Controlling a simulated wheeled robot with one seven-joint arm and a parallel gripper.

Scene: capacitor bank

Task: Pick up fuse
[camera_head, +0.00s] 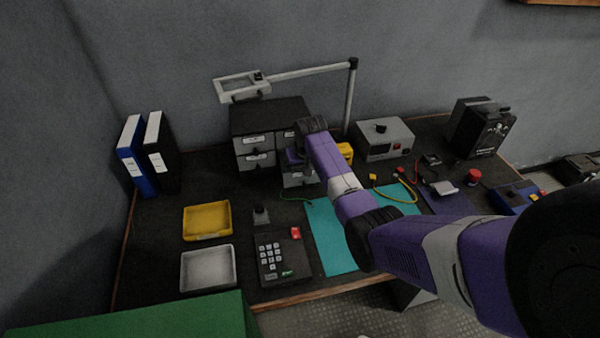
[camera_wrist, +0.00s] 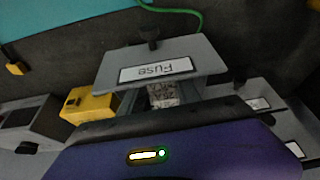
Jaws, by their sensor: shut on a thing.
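The drawer labelled "Fuse" (camera_wrist: 155,68) is pulled out of the grey cabinet, its front and dark knob showing in the wrist view. It also shows in the head view (camera_head: 298,178), low on the cabinet's right side. A pale, marked item, apparently the fuse (camera_wrist: 163,94), shows inside the drawer, partly covered by my gripper. My gripper (camera_head: 295,158) is at the cabinet front, over the open drawer. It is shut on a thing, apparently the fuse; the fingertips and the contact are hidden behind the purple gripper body.
The cabinet (camera_head: 268,118) has other labelled drawers. A yellow device (camera_head: 345,152) and a grey power box (camera_head: 385,139) stand to its right. A teal mat (camera_head: 330,245), keypad (camera_head: 280,259), yellow tray (camera_head: 206,220) and white tray (camera_head: 208,268) lie in front. A lamp arm (camera_head: 310,69) reaches above.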

